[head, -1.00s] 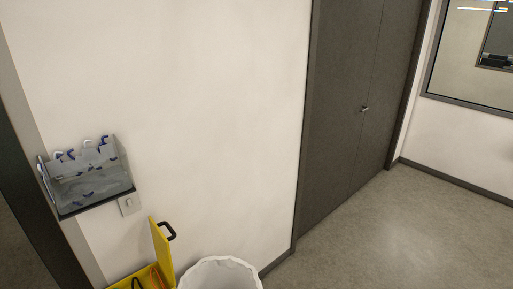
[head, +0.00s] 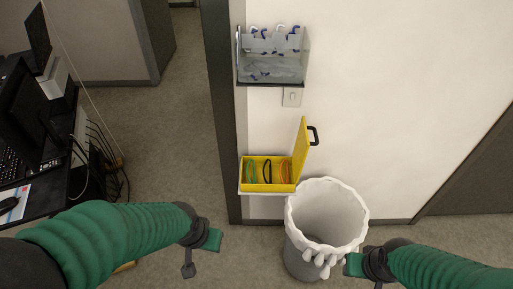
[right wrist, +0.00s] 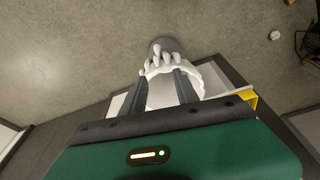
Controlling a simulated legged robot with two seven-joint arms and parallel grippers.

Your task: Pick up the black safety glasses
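The black safety glasses (head: 267,171) appear as a dark loop shape in the middle of an open yellow case (head: 243,186), between a green pair (head: 251,172) and an orange pair (head: 285,172). My left gripper (head: 200,254) is low in the head view, below and left of the case, apart from it; its fingers are not clear. My right gripper (head: 364,272) is at the lower right, beside the bin. In the right wrist view its two fingers (right wrist: 161,84) stand apart with nothing held between them.
A white-lined bin (head: 326,212) stands right of the case and below it. A clear wall holder (head: 272,60) with blue-and-white items hangs above the case. A desk (head: 55,195) with monitors is at the left. A door frame (head: 222,110) edges the wall beside the case.

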